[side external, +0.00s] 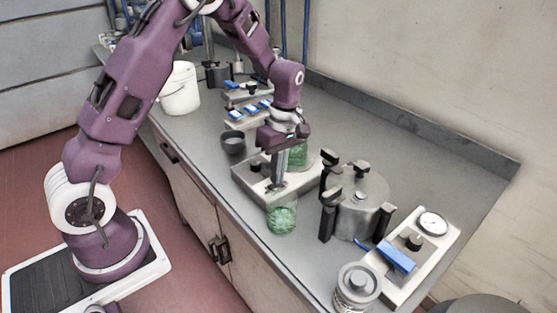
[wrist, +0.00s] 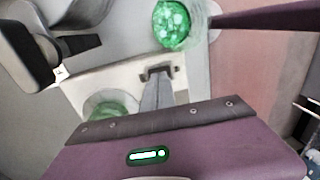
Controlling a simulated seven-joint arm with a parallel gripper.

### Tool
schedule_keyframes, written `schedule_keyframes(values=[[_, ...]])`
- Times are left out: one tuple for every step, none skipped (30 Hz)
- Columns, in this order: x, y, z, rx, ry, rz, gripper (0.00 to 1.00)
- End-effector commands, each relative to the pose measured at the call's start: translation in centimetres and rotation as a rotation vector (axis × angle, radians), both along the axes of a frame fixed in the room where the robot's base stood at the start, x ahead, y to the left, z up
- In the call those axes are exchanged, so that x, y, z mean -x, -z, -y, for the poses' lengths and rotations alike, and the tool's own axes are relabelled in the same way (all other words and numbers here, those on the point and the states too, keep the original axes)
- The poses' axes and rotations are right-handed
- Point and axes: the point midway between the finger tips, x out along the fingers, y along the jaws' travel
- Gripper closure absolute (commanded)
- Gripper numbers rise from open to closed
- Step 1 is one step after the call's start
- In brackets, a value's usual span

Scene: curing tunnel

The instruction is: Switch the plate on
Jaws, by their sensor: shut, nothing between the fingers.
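The plate (side external: 246,184) is a low pale box on the bench, with a dark knob (side external: 255,167) on its top. A glass vessel of green beads (side external: 298,154) stands at its far right end, partly behind my gripper. My gripper (side external: 278,186) points down over the plate's front part, its fingers shut and empty. In the wrist view the closed fingertips (wrist: 158,74) are at the cream edge of the plate (wrist: 105,80). I cannot tell whether they touch it. No separate switch is clearly visible; the fingers cover part of the front.
A glass jar of green beads (side external: 281,219) stands close in front of the plate; it also shows in the wrist view (wrist: 172,26). A metal pot with black clamps (side external: 360,210) stands to the right. A dark cup (side external: 233,143) is at the left. A gauge box (side external: 412,262) is farther right.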

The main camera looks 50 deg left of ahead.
Motion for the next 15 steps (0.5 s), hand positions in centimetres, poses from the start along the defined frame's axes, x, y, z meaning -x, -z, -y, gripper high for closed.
schedule_keyframes(values=[[-0.2,-0.8,0.0,0.000,0.001,0.004,1.00],[-0.3,-1.4,0.0,-0.001,0.001,0.006,1.00],[-0.4,-2.3,0.0,-0.001,0.001,0.007,1.00],[-0.5,-3.0,0.0,-0.001,0.001,0.007,1.00],[-0.6,-3.8,0.0,-0.001,0.001,0.007,1.00],[-0.8,-4.8,0.0,-0.001,0.001,0.007,1.00],[-0.9,-5.5,0.0,-0.001,0.001,0.007,1.00],[-0.9,-6.3,0.0,-0.001,0.001,0.007,1.00],[-1.0,-7.3,0.0,-0.001,0.002,0.007,1.00],[-1.1,-8.0,0.0,-0.001,0.002,0.007,1.00],[-1.2,-8.7,0.0,-0.001,0.002,0.007,1.00],[-1.3,-9.5,0.0,-0.001,0.001,0.007,1.00],[-1.4,-10.1,0.0,-0.001,0.001,0.006,1.00],[-1.4,-10.7,0.0,-0.001,0.000,0.005,1.00],[-1.5,-11.3,0.0,-0.001,0.000,0.005,1.00]])
